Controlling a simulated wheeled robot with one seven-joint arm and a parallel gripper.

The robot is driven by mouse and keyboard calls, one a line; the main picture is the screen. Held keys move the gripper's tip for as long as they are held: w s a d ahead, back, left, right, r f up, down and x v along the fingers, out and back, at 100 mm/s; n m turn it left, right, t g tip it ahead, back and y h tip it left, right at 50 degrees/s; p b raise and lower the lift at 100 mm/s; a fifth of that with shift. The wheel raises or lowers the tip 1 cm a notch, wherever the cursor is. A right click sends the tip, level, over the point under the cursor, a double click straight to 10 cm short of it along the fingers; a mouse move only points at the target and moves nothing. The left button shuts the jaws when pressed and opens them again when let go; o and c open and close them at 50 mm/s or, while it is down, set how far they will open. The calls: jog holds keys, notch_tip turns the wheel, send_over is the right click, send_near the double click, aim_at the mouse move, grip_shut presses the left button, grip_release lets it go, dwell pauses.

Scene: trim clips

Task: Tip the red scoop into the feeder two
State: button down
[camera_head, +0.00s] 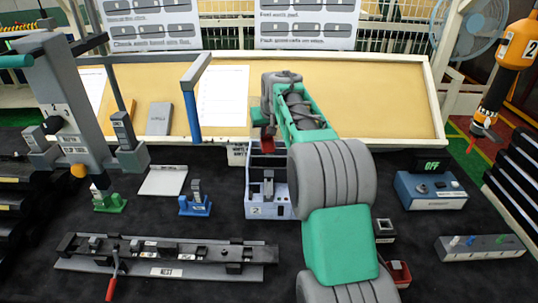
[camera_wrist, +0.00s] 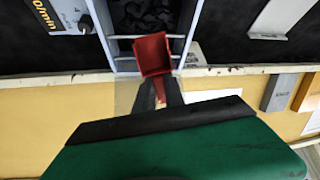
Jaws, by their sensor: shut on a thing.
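The red scoop (camera_wrist: 153,52) is held between the dark fingers of my gripper (camera_wrist: 158,90) in the wrist view. In the head view, the scoop (camera_head: 268,146) hangs below my gripper (camera_head: 268,130), over the back part of feeder two (camera_head: 283,211), a pale box marked 2. In the wrist view, the feeder's rim (camera_wrist: 113,64) lies around and beyond the scoop, and dark pieces (camera_wrist: 145,15) lie inside. The scoop's hollow faces the wrist camera and looks empty. I cannot tell its exact height above the feeder.
A grey nest fixture (camera_head: 165,272) with a red lever lies front left. A blue fixture (camera_head: 195,207) stands left of the feeder. A blue control box (camera_head: 430,190) stands at right. A small red bin (camera_head: 399,273) sits right of my arm. A yellow board (camera_head: 400,90) lies behind.

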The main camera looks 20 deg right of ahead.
jog(key=shift+w+g+p, duration=0.3)
jog(key=shift+g+p, duration=0.3)
jog(key=shift+p, duration=2.3)
jog(key=shift+w, duration=0.1)
jog(key=shift+w+d+f+g+p, duration=0.2)
jog(key=shift+g+p, duration=0.3)
jog(key=shift+p, duration=0.35)
jog(key=shift+a+f, duration=0.1)
jog(key=shift+f, duration=0.05)
